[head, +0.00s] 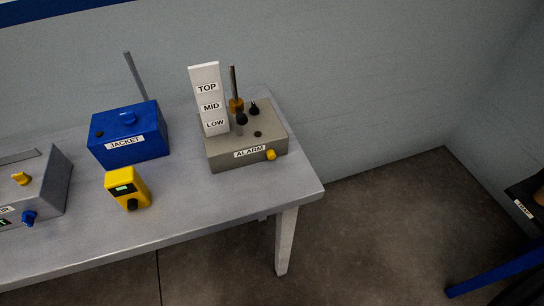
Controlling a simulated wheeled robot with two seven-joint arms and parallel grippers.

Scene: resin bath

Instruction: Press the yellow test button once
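A round yellow button (271,155) sits on the front face of the grey box labelled ALARM (223,158), right of the label. I see no "test" lettering beside it. The box stands near the right end of the table. A white plate marked TOP, MID and LOW (207,98) rises from its left side. A dark-knobbed lever, a rod with a brass-coloured base and small dark parts are on its top. Nothing touches the button. Neither of my grippers shows in the head view.
On the grey table (200,218) are a blue JACKET box (128,133), a yellow device with a small display (127,188), and a grey box with yellow and blue knobs (55,183). Bare tabletop lies before the ALARM box. A dark labelled object (522,208) and blue bar (495,273) are far right.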

